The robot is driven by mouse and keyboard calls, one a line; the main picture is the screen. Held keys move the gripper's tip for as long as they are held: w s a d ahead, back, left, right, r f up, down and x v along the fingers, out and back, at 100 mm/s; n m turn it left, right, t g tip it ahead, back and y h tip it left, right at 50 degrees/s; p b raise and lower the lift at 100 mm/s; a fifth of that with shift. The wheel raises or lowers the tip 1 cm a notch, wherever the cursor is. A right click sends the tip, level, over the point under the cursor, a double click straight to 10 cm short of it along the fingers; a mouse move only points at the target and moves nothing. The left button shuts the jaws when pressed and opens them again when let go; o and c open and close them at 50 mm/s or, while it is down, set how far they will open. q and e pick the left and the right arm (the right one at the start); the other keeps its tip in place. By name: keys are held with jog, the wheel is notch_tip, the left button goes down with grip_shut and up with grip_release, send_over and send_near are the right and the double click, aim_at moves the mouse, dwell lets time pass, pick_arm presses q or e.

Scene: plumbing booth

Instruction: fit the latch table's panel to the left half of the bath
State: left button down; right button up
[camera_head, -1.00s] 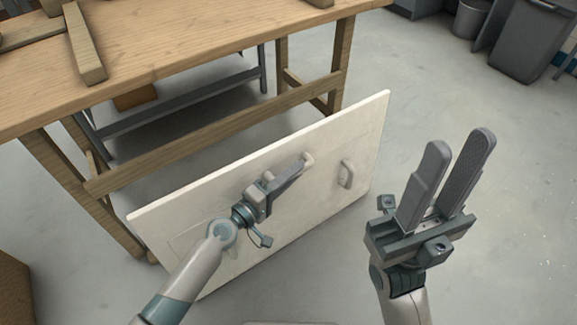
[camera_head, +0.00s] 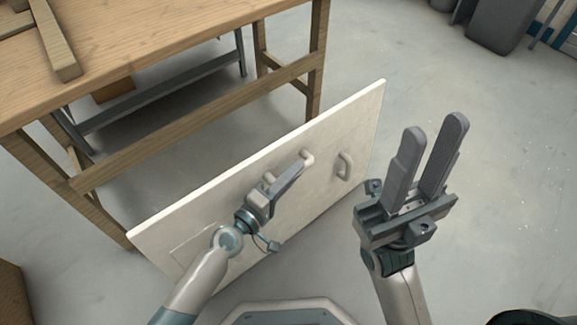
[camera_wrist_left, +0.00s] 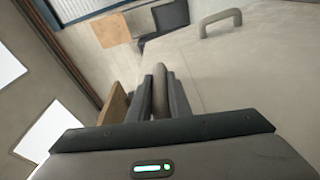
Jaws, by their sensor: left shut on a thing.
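The cream-white panel (camera_head: 335,115) stands on a slant in front of me, one face towards me. It carries two handles. My left gripper (camera_head: 291,172) is shut on the left handle (camera_head: 308,157), which shows between the fingers in the left wrist view (camera_wrist_left: 160,92). The right handle (camera_head: 344,166) is free; it also shows in the left wrist view (camera_wrist_left: 221,21). My right gripper (camera_head: 432,130) is open and empty, fingers up, to the right of the panel and apart from it. The bath is not in view.
A wooden workbench (camera_head: 160,50) stands behind the panel at upper left, its legs near the panel's far side. A brown box-like thing (camera_head: 12,290) is at the lower left edge. A grey bin (camera_head: 500,25) stands far right. Floor on the right is clear.

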pick_arm(q)
jog(key=shift+s+d+r+p, duration=0.1)
jog(key=shift+s+d+p, duration=0.1)
jog(key=shift+s+d, duration=0.75)
jog(key=shift+s+d+r+p, duration=0.1)
jog(key=shift+s+d+p, duration=0.1)
jog(key=shift+s+d, duration=0.65)
jog(key=shift+s+a, duration=0.2)
jog(key=shift+s, duration=0.1)
